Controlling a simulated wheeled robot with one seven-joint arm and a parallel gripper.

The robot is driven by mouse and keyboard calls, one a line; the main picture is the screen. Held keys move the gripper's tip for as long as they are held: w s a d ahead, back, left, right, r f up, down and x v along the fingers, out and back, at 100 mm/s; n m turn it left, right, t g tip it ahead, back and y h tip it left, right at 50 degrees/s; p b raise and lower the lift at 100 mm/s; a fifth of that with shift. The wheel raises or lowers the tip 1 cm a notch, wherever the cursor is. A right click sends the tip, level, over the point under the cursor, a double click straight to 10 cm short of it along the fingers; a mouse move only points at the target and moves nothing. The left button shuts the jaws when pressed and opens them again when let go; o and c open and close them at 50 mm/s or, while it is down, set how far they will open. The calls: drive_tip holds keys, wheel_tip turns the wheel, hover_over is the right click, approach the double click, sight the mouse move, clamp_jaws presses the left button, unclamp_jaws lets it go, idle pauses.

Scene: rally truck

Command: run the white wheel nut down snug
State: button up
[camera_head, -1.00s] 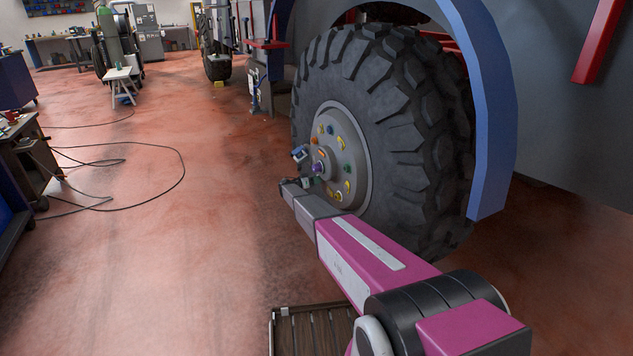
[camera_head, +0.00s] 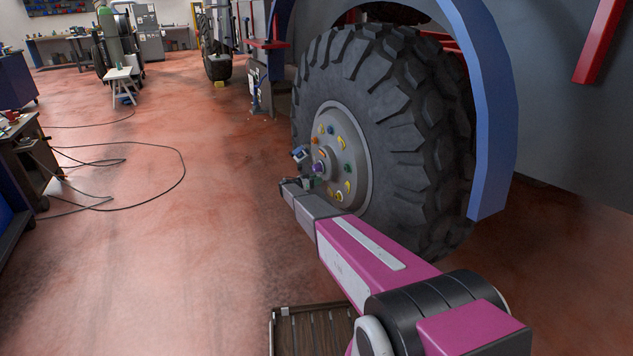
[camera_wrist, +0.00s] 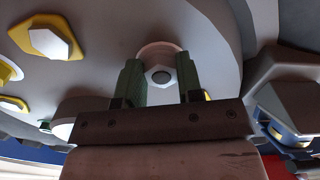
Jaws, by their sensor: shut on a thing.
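In the head view my gripper (camera_head: 312,182) is at the lower left of the hub (camera_head: 357,150); the nut there is too small or hidden to make out. I cannot tell how close the nut sits to the hub face.
The big black tyre (camera_head: 415,140) stands under a blue fender (camera_head: 492,110). Other nuts with yellow pointers, such as one (camera_wrist: 46,40) at the upper left, sit around the hub. A grey-and-blue part (camera_wrist: 290,108) is close on the right. Open floor (camera_head: 200,230) lies left.

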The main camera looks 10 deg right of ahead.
drive_tip(key=o, duration=0.9)
drive_tip(key=shift+a, duration=0.15)
drive_tip(key=shift+o, duration=0.2)
drive_tip(key=v, duration=1)
drive_tip(key=shift+s+a, duration=0.15)
drive_tip(key=shift+a, duration=0.25)
drive_tip(key=s+d+r+n+g+y, duration=0.1)
drive_tip(key=s+d+n+g+y, duration=0.2)
drive_tip(key=s, duration=0.7)
drive_tip(key=s+d+r+n+y, duration=0.1)
drive_tip(key=s+d+y, duration=0.1)
drive_tip(key=s+d, duration=0.5)
drive_tip(key=s+d+r+n+g+y, duration=0.2)
drive_tip(key=s+d+y, duration=0.1)
drive_tip(key=s, duration=0.9)
drive_tip(key=s+a+r+n+y, duration=0.1)
drive_tip(key=s+r+n+y, duration=0.1)
drive_tip(key=s, duration=0.6)
drive_tip(key=s+r+n+y, duration=0.2)
drive_tip(key=s+y, duration=0.2)
drive_tip(key=s, duration=0.4)
drive_tip(key=s+a+r+n+y, duration=0.1)
drive_tip(key=s+r+n+y, duration=0.1)
drive_tip(key=s, duration=0.6)
drive_tip(key=shift+s+a+r+g+y, duration=0.3)
drive_tip(key=shift+s+a+r+y, duration=0.05)
drive_tip(key=shift+y, duration=0.25)
